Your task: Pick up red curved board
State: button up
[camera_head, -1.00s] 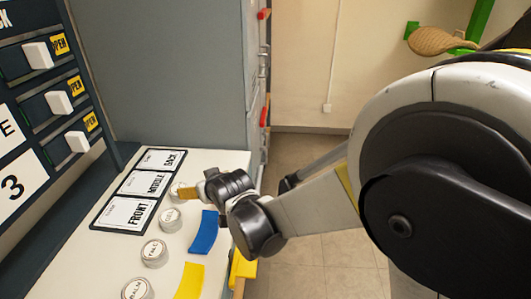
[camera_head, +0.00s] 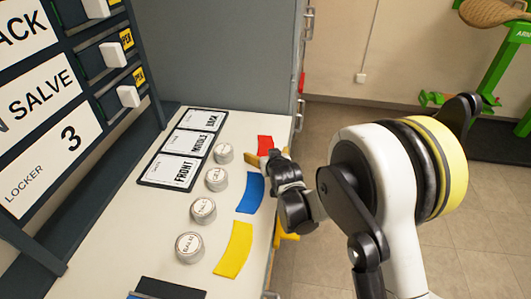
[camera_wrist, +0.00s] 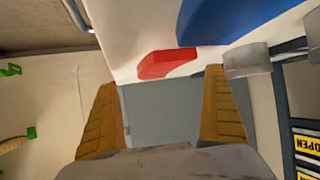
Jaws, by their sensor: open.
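The red curved board (camera_head: 265,143) lies at the far right end of the white counter, just beyond my gripper (camera_head: 262,159) in the head view. My gripper partly covers its near side there. In the wrist view the red board (camera_wrist: 168,65) shows ahead of my gripper (camera_wrist: 160,79), nearer the upper middle. The two yellow-brown fingers are spread apart with nothing between them. The blue curved board (camera_head: 250,193) lies nearer on the counter, and its edge fills the top of the wrist view (camera_wrist: 230,22).
A yellow curved board (camera_head: 233,249) lies nearer still. Several round tins (camera_head: 203,210) stand in a row left of the boards. A dark panel with FRONT, MIDDLE and BACK cards (camera_head: 182,148) lies behind them. A grey cabinet wall (camera_head: 230,50) rises past the counter's far end.

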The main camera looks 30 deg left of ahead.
aim_at(264, 149)
jog(key=b+x, duration=0.2)
jog(key=x, duration=0.3)
jog(key=shift+a+b, duration=0.1)
jog(key=shift+b, duration=0.2)
jog(key=shift+r, duration=0.15)
jog(key=c, duration=1.5)
